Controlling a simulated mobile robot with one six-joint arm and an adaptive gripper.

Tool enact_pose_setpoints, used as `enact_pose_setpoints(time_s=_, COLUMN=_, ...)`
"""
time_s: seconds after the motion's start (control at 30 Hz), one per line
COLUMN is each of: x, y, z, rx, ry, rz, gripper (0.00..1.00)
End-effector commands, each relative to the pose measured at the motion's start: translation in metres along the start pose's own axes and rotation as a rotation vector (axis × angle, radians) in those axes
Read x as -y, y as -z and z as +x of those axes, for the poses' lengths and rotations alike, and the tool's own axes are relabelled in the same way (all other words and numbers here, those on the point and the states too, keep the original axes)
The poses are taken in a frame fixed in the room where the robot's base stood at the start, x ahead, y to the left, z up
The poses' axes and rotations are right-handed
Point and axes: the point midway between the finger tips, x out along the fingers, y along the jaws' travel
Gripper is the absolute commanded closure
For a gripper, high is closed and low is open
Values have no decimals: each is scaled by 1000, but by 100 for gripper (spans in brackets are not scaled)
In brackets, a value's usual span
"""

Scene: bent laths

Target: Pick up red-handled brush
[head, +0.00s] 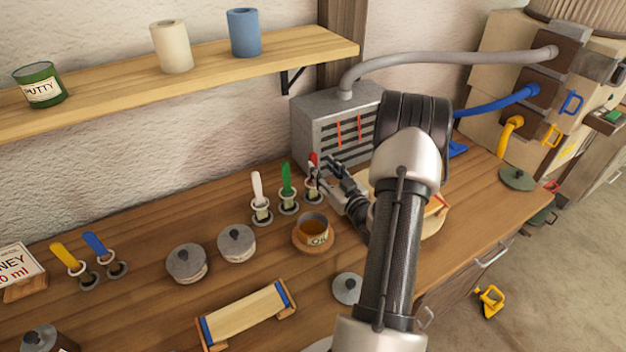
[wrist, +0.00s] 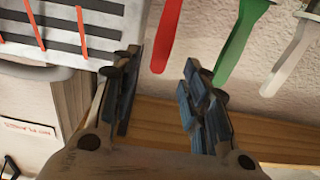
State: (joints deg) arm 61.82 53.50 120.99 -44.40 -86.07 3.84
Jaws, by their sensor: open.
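The red-handled brush (head: 314,158) stands upright in a small holder at the back of the bench, the rightmost of three. My gripper (head: 326,170) is just to its right in the head view and partly covers its holder. In the wrist view my gripper (wrist: 161,68) is open and empty. The rounded end of the red handle (wrist: 168,34) shows between the fingertips with space on both sides. I cannot tell how far in front of the jaws it is. The brush's lower part is hidden in the head view and out of the wrist view.
A green-handled brush (head: 286,176) and a white-handled one (head: 258,191) stand to the left. A grey vented box (head: 312,125) is close behind. An oil cup (head: 314,229) stands in front. Lidded pots (head: 187,262) and a wooden rack (head: 246,314) sit nearer.

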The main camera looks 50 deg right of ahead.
Motion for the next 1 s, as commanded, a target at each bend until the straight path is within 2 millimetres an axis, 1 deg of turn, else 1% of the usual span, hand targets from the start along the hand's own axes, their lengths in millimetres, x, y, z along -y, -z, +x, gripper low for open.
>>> enact_pose_setpoints(time_s=0.03, x=0, y=-1, z=6, rx=0, ry=0, rz=-1, gripper=58)
enact_pose_setpoints(time_s=0.23, x=0, y=-1, z=18, rx=-1, ry=1, rz=-1, gripper=58)
enact_pose_setpoints(time_s=0.4, x=0, y=-4, z=44, rx=-2, ry=1, rz=-2, gripper=58)
enact_pose_setpoints(time_s=0.53, x=0, y=-4, z=59, rx=0, ry=1, rz=-1, gripper=58)
enact_pose_setpoints(time_s=0.63, x=-1, y=-3, z=63, rx=0, ry=-1, rz=0, gripper=58)
enact_pose_setpoints(time_s=0.83, x=-1, y=-3, z=63, rx=1, ry=-1, rz=0, gripper=59)
enact_pose_setpoints(time_s=1.0, x=-1, y=-3, z=63, rx=0, ry=-1, rz=0, gripper=70)
